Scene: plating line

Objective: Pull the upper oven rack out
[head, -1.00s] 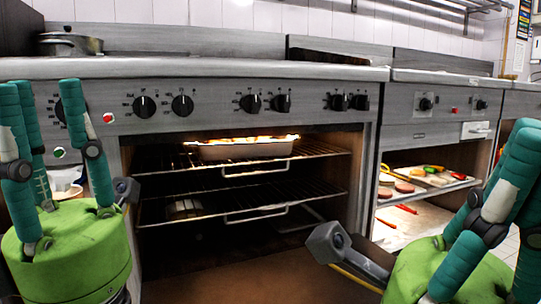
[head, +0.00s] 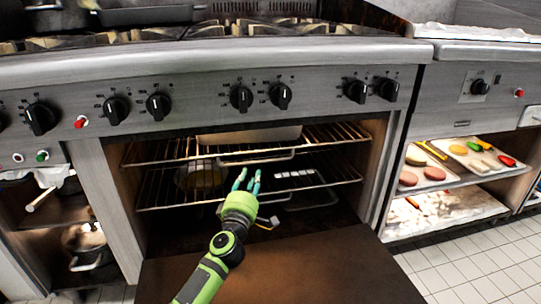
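The oven is open, its door (head: 290,270) folded down in front. The upper rack (head: 336,134) is a wire shelf inside the oven, with a bar handle (head: 270,158) along its front edge. A light pan (head: 250,135) sits on this rack. My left gripper (head: 247,177) is in front of the opening, above the door. Its teal fingers point up and inward, just below the upper handle in the picture, with a gap between them. It looks open and empty. I see no contact with the handle. My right gripper is not in view.
The lower rack (head: 158,188) holds a round pot (head: 200,173) and a pale ridged item (head: 298,180); its front partly hides behind my gripper. Control knobs (head: 241,97) line the panel above. Open shelves with food trays (head: 472,155) stand at right.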

